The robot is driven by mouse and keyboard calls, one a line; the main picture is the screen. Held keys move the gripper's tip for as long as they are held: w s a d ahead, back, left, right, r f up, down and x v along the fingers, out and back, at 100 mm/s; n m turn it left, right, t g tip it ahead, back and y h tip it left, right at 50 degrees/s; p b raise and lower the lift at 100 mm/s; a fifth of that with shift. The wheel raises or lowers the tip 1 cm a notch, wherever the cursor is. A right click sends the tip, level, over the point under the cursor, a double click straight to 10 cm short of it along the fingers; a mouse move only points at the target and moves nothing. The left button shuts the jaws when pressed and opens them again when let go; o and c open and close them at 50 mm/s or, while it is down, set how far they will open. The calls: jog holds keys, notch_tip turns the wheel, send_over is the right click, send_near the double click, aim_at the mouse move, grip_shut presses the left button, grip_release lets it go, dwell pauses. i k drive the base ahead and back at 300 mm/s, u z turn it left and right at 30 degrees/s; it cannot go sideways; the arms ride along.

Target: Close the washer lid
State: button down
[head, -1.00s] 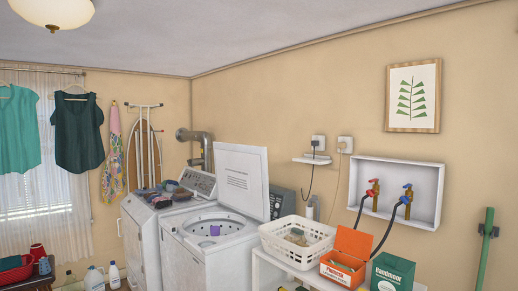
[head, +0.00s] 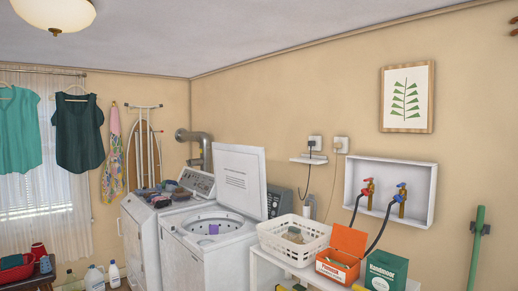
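The washer (head: 205,255) is a white top-loader left of centre in the head view. Its white lid (head: 240,180) stands raised, leaning back near the wall, with lines of print on its inner face. The open drum (head: 217,220) shows below it, with a small purple item (head: 213,229) inside. The washer's control panel (head: 280,201) shows partly behind the lid. My gripper is not in view.
Right of the washer, a white shelf unit (head: 262,270) holds a white basket (head: 293,239), an orange box (head: 343,254) and a green box (head: 385,271). A second white machine (head: 139,235) with clothes on top stands left. Bottles (head: 94,277) stand on the floor at lower left.

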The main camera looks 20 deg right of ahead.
aim_at(240, 171)
jog(key=z, duration=0.05)
jog(key=i, duration=0.95)
jog(key=u, duration=0.05)
